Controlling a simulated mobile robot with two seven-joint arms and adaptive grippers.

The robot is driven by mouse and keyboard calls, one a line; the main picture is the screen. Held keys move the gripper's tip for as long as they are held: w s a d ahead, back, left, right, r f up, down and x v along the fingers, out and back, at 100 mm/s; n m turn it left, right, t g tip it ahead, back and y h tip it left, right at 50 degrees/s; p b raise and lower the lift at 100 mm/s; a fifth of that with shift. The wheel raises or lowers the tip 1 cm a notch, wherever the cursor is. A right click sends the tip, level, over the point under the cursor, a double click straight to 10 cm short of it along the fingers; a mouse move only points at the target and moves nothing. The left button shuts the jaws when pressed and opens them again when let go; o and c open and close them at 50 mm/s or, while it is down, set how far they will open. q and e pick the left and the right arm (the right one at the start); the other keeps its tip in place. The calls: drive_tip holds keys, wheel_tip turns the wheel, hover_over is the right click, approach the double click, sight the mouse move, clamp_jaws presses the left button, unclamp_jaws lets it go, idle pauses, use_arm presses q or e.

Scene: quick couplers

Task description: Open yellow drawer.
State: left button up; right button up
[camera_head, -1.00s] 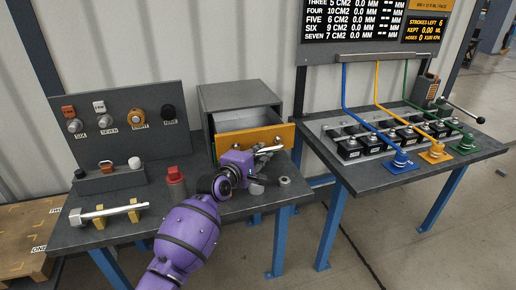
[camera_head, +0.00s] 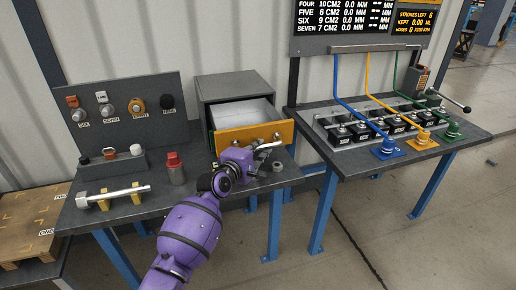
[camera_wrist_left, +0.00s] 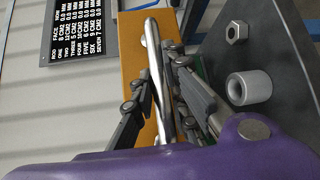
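The yellow drawer (camera_head: 262,132) is pulled partway out of the grey cabinet (camera_head: 238,86), and its pale inside shows behind the front. My left gripper (camera_head: 265,148) is at the drawer front, with its fingers on the silver bar handle. In the left wrist view the handle (camera_wrist_left: 154,62) runs between the two fingers of my left gripper (camera_wrist_left: 160,85), which appear closed on it. The yellow drawer front (camera_wrist_left: 132,58) lies behind the handle. My right gripper is not in view.
A red-topped cylinder (camera_head: 175,168) stands left of my gripper. A second table (camera_head: 345,170) with hoses and couplers stands at right.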

use_arm(q)
drive_tip(key=o, duration=0.4)
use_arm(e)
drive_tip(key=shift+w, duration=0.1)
use_arm(q)
drive_tip(key=v, duration=1.2)
drive_tip(key=s+a+f+m+g+y+p, duration=0.1)
drive_tip(key=s+a+f+m+y, duration=0.1)
drive_tip(key=s+a+f+m, duration=0.4)
drive_tip(key=s+a+f+m+y+p, duration=0.1)
drive_tip(key=s+a+f+m+y, duration=0.15)
drive_tip(key=s+f+m, duration=0.65)
drive_tip(key=s+a+f+g+y, duration=0.1)
drive_tip(key=s+f, duration=0.3)
drive_tip(key=s, duration=0.6)
drive_tip(key=s+a+f+g+p, duration=0.1)
drive_tip(key=s+f, duration=0.4)
drive_tip(key=s, duration=0.6)
drive_tip(key=s+a+f+g+y, duration=0.1)
drive_tip(key=s+f, duration=0.4)
drive_tip(key=s, duration=0.6)
drive_tip(key=shift+a+g+y, duration=0.35)
drive_tip(key=shift+a+g, duration=0.55)
drive_tip(key=shift+a, duration=0.3)
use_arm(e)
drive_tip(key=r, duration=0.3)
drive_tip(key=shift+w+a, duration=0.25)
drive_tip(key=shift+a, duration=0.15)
